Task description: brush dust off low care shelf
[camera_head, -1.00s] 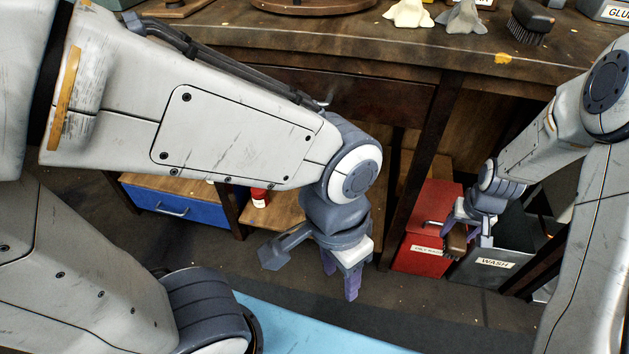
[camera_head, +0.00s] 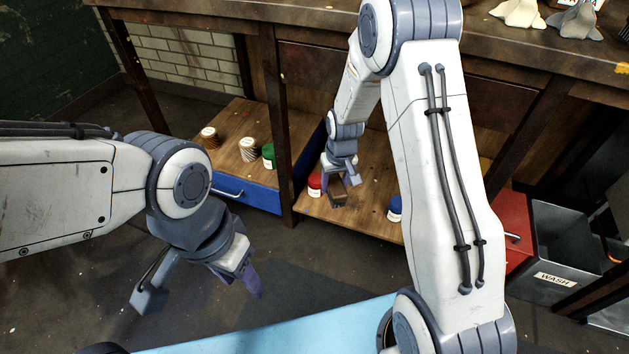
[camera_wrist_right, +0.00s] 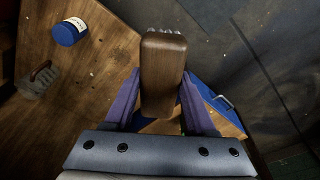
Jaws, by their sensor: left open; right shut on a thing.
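The low shelf (camera_head: 365,222) is a brown wooden board under the workbench with small pale specks on it; it also shows in the right wrist view (camera_wrist_right: 100,75). My right gripper (camera_head: 338,181) is shut on a wooden-backed brush (camera_head: 338,194) and holds it over the shelf. In the right wrist view the brush (camera_wrist_right: 163,75) sits between the purple fingers, with pale bristle tips at its far end. I cannot tell whether the bristles touch the board. My left gripper (camera_head: 240,275) is open and empty, over the floor in front of the bench.
A red jar (camera_head: 315,185) stands close to the right gripper, a blue jar (camera_head: 395,208) to its right. A green jar (camera_head: 268,155) stands above the blue drawer (camera_head: 248,193). A dark grey lump (camera_wrist_right: 38,82) lies on the board. The WASH bin (camera_head: 565,255) is at right.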

